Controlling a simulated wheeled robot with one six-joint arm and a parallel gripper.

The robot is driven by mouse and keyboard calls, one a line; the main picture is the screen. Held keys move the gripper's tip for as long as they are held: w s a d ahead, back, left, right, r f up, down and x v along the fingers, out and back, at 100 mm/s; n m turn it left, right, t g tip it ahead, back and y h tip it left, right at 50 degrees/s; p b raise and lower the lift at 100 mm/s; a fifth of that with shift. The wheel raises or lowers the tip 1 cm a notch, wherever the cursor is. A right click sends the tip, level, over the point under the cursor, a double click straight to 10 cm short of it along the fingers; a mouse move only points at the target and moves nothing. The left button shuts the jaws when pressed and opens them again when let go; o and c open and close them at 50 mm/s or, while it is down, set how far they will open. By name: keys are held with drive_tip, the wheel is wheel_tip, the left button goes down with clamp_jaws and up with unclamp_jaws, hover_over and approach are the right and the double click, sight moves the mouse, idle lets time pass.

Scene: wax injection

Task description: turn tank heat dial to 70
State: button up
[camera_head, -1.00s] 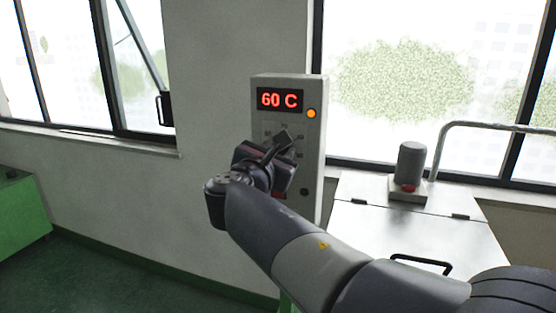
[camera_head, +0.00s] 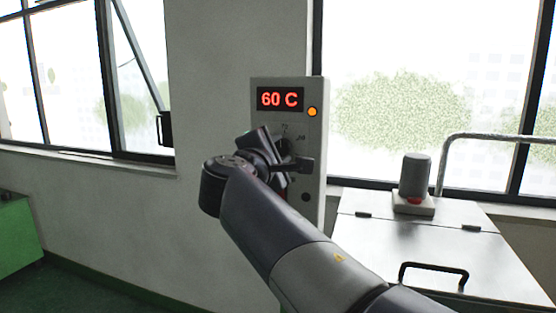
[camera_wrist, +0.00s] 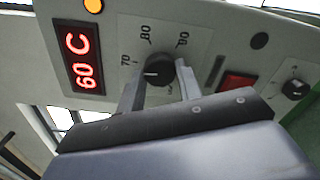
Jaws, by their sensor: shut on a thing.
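The tank heat dial (camera_wrist: 160,69) is a round black knob with a white pointer line, seen in the wrist view between my fingers. The pointer aims left in that view, close to the 70 mark, with 80 and 90 printed further around. My gripper (camera_wrist: 159,84) is shut on the dial, one finger on each side. In the head view my gripper (camera_head: 281,163) is at the panel and hides most of the dial. The red display (camera_head: 280,99) reads 60 C, and it also shows sideways in the wrist view (camera_wrist: 80,57).
The grey control panel (camera_head: 316,130) has an orange lamp (camera_head: 312,112). A red switch (camera_wrist: 238,82) and a smaller black knob (camera_wrist: 295,88) sit beside the dial. A metal lidded tank (camera_head: 400,235) with a handle stands at right. Windows flank the panel.

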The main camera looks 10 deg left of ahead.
drive_tip(key=shift+m, duration=0.5)
drive_tip(key=o, duration=1)
drive_tip(key=shift+c, duration=0.2)
drive_tip(key=shift+s, duration=0.15)
drive_tip(key=s+a+b, duration=0.1)
drive_tip(key=s+b, duration=0.1)
drive_tip(key=s, duration=0.8)
drive_tip(key=shift+s+a, duration=0.25)
drive_tip(key=shift+a, duration=0.05)
drive_tip(key=w, duration=0.3)
drive_tip(key=w+d+p, duration=0.1)
drive_tip(key=w, duration=0.7)
drive_tip(key=shift+d+p, duration=0.3)
drive_tip(key=shift+p, duration=0.1)
drive_tip(key=shift+s+n, duration=0.1)
drive_tip(key=shift+n, duration=0.2)
